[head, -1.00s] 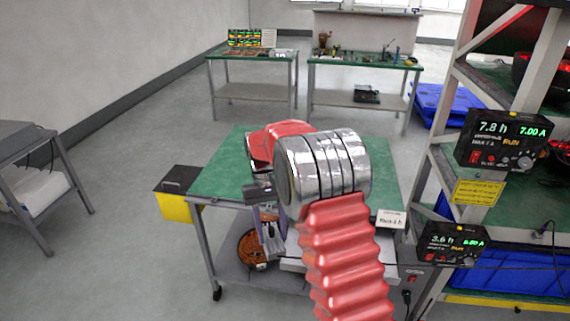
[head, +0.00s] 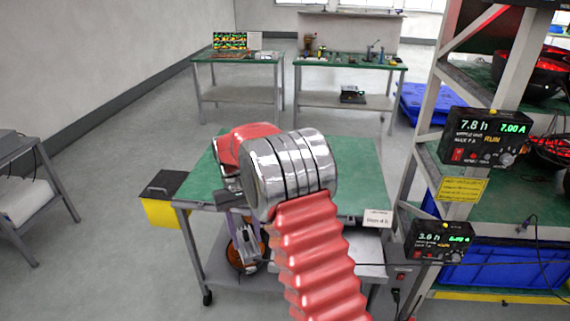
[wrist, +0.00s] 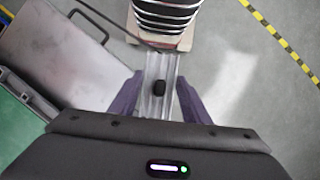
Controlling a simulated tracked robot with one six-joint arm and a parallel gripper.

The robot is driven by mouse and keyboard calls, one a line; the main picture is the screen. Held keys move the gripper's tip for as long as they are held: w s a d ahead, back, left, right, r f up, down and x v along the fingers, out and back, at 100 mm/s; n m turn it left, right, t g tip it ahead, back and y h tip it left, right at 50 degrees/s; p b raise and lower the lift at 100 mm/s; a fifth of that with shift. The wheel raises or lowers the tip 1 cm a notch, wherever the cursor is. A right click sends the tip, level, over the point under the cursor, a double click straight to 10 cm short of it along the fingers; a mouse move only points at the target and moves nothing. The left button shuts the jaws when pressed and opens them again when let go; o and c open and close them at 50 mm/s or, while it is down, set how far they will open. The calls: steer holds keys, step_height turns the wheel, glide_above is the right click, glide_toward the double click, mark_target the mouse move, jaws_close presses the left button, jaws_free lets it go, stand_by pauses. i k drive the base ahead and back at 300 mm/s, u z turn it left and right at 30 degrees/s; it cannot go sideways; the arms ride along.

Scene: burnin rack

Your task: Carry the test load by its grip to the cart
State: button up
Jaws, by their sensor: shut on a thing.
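My gripper (head: 244,246) hangs at the near left side of the green-topped cart (head: 350,170), in front of its lower shelf in the head view. In the wrist view my purple fingers (wrist: 160,95) are shut on a silver bar with a black knob, the grip (wrist: 157,70). A dark, silver-banded body on a pale base (wrist: 163,22) lies beyond the bar; it looks like the test load, cut off by the picture edge. My red and silver arm hides part of the cart top. I cannot tell how high the load hangs.
A yellow bin with a black lid (head: 165,208) sits at the cart's left. A rack (head: 425,165) with powered meters (head: 485,138) stands close on the right.

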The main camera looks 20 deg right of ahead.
mark_target(356, 190)
steer(key=u, duration=0.05)
steer(key=i, duration=0.95)
steer(key=z, duration=0.1)
